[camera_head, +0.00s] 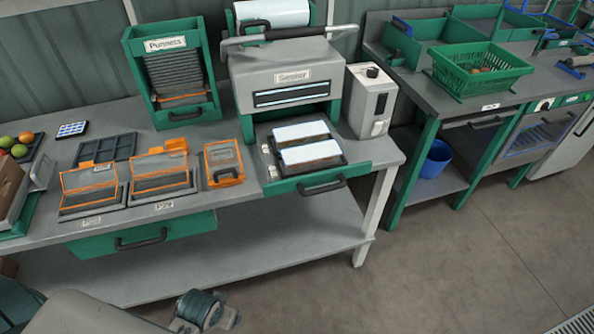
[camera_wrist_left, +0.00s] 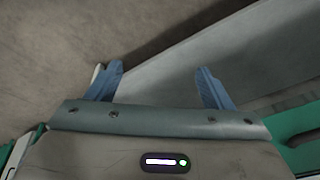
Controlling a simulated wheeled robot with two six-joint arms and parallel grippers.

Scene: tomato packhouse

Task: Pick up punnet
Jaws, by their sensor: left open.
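A green dispenser labelled "Punnets" (camera_head: 183,85) holds a stack of dark trays at the back of the bench. Two orange-edged open punnets sit in dark holders on the bench, a left one (camera_head: 90,192) and a right one (camera_head: 161,175). A smaller orange-edged item with a dark handle (camera_head: 223,165) stands right of them. My left gripper (camera_wrist_left: 160,78) is open, with nothing between its blue fingers; the floor and a grey surface lie beyond. No punnet shows in the left wrist view. My right gripper is not in view.
A sealer (camera_head: 285,75) with a green-fronted tray of two white-topped items stands right of the dispenser. A white box (camera_head: 370,102) is beside it. A green drawer (camera_head: 140,236) juts under the bench. A green basket (camera_head: 478,69) sits on the right bench. Floor (camera_head: 450,260) is clear.

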